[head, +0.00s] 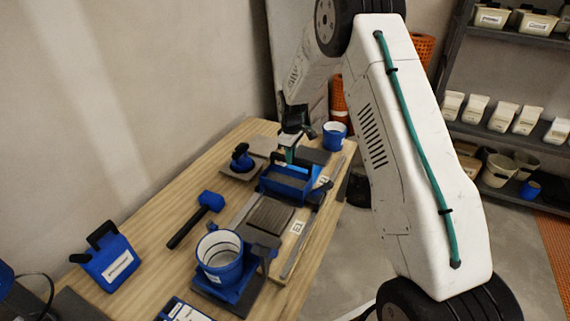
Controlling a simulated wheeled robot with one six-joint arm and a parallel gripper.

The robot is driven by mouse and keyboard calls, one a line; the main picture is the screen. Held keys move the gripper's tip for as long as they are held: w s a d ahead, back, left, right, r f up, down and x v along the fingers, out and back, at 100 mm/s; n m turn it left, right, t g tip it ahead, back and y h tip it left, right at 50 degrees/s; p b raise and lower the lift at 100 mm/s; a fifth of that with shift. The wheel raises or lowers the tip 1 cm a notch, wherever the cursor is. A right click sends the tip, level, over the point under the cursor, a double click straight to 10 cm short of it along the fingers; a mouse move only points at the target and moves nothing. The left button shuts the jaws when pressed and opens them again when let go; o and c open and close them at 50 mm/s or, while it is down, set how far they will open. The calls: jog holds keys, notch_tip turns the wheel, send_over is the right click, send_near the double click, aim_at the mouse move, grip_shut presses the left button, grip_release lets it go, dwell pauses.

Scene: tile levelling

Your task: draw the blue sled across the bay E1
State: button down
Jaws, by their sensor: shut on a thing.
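The blue sled (267,184) sits on the rails at the far part of the bay, a trough-like body set across it. My gripper (289,158) is above the sled's far side, shut on its upper part; the exact grip is small and partly hidden. The bay labelled E1 (297,227) lies nearer than the sled. It holds a grey-brown ridged bed (269,214), with a smoother grey patch (260,237) at its near end. The bed under the sled is hidden.
A blue bucket (219,258) stands at the near end of the bay. A mallet (197,219) and a suction-cup-like tool (241,157) lie to the left. A blue tub (334,134) stands beyond the sled. The table's right edge is close to the bay.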

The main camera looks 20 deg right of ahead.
jog(key=shift+w+d, duration=0.4)
jog(key=shift+d, duration=0.1)
jog(key=c, duration=1.3)
grip_release()
jog(key=shift+r, duration=0.1)
notch_tip(320, 180, up, 8)
jog(key=shift+f, duration=0.2)
